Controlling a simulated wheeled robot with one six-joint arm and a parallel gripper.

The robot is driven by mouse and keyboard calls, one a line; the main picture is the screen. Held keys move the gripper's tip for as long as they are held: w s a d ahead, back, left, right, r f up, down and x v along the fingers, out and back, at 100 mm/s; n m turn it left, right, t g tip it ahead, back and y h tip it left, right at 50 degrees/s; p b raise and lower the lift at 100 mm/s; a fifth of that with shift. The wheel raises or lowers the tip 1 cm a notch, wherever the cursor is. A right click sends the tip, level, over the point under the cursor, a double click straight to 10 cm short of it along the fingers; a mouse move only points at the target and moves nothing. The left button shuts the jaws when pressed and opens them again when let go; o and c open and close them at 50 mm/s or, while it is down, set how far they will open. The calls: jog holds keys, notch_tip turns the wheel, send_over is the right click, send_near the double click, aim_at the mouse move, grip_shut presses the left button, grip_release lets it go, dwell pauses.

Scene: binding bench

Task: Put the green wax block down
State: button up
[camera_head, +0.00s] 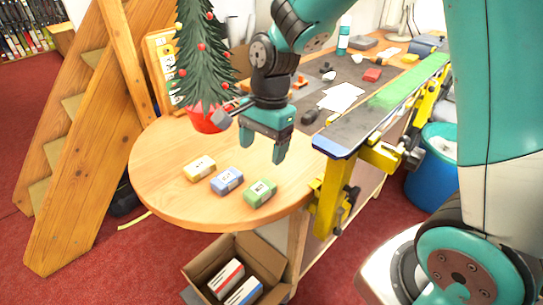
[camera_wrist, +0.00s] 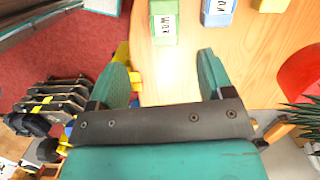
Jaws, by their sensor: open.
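The green wax block (camera_head: 260,192) rests on the round end of the wooden table, near its front edge. It also shows at the top of the wrist view (camera_wrist: 163,24), ahead of my fingers and apart from them. My gripper (camera_head: 262,152) is open and empty above the table, behind the green block in the head view. In the wrist view both fingertips (camera_wrist: 165,70) stand apart with bare wood between them. A blue wax block (camera_head: 227,181) and a yellow wax block (camera_head: 198,168) lie in a row to the left of the green one.
A small Christmas tree in a red pot (camera_head: 207,122) stands behind the blocks. A long dark and green board (camera_head: 375,113) on yellow clamps runs along the right side. A cardboard box (camera_head: 236,244) stands below the table edge. Bare wood (camera_head: 160,180) is free at the left.

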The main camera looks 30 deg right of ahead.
jog(key=s+a+r+n+y, duration=0.1)
jog(key=s+r+n, duration=0.3)
jog(key=s+n, duration=0.5)
jog(key=s+a+r+n+y, duration=0.1)
jog(key=s+a+r+n, duration=0.3)
jog(key=s+n, duration=0.5)
jog(key=shift+a+r+n+t, duration=0.3)
jog(key=shift+r+n, duration=0.5)
jog(key=shift+n, duration=0.2)
jog(key=shift+o, duration=0.4)
jog(key=shift+d, duration=0.1)
